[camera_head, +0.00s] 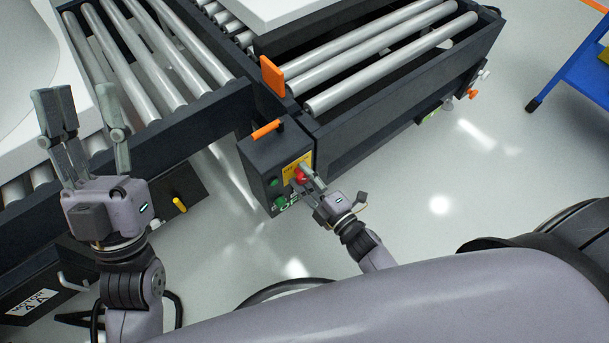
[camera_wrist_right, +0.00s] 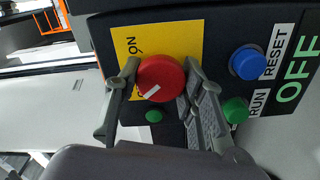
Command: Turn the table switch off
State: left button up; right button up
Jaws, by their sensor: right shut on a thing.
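The control box (camera_head: 262,157) is dark, with a yellow plate (camera_wrist_right: 183,40) that carries a round red switch knob (camera_wrist_right: 161,78). A white line on the knob slants from lower left to upper right. My right gripper (camera_wrist_right: 160,86) has its fingers on both sides of the red knob and is shut on it; in the head view the knob (camera_head: 300,175) shows just past the fingertips. My left gripper (camera_head: 86,125) is open and empty, raised over the roller conveyor at the left.
A blue RESET button (camera_wrist_right: 249,62) and a green RUN button (camera_wrist_right: 236,110) sit close to my right fingers. Roller conveyors (camera_head: 375,55) stand behind the box. An orange plate (camera_head: 272,76) sticks up at their corner. A blue frame (camera_head: 580,75) stands far right; floor between is clear.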

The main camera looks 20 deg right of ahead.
jog(key=shift+n, duration=0.6)
jog(key=o, duration=1.1)
jog(key=shift+o, duration=0.2)
jog(key=v, duration=1.2)
